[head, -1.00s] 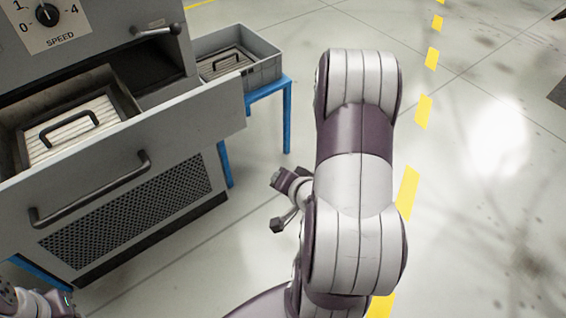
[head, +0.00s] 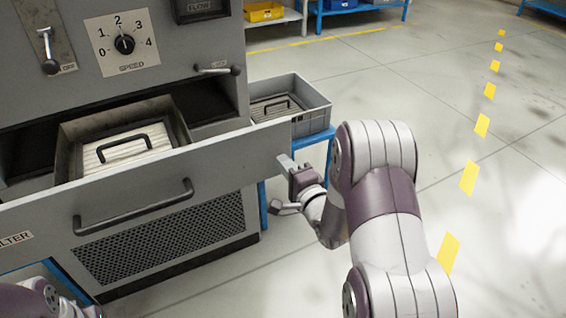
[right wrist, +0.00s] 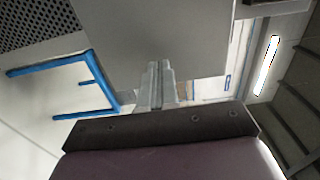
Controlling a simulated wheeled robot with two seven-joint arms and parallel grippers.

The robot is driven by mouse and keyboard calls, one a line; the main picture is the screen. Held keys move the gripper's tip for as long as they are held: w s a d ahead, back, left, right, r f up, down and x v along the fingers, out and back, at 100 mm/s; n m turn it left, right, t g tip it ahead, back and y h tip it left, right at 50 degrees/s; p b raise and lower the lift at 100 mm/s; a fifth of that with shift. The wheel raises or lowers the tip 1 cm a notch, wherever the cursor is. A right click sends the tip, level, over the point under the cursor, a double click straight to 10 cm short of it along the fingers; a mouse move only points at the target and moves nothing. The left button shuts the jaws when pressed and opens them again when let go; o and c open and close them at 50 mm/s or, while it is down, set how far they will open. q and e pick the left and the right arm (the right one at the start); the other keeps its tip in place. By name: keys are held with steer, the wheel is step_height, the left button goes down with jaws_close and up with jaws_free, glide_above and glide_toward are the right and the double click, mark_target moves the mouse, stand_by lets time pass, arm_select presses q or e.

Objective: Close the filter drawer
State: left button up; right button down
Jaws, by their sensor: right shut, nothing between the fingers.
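The filter drawer (head: 245,158) stands pulled out of the grey machine in the head view. Its front panel carries a dark bar handle (head: 135,212), and a pleated filter with a black handle (head: 124,148) lies inside. My right gripper (head: 284,160) is shut and empty, close to the right end of the drawer front; I cannot tell whether it touches. In the right wrist view its shut fingers (right wrist: 155,82) point at a flat grey panel (right wrist: 160,35). Of my left arm only a part shows at the bottom left; its gripper is out of view.
A grey bin (head: 312,108) holding another filter stands on a blue-framed stand (head: 328,135) right of the machine. A latch lever (head: 217,69) sticks out above the drawer opening. The floor to the right, with yellow dashes (head: 469,178), is clear.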

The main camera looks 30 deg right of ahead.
arm_select(q)
steer(key=shift+f, duration=0.1)
arm_select(e)
steer(key=shift+w, duration=0.9)
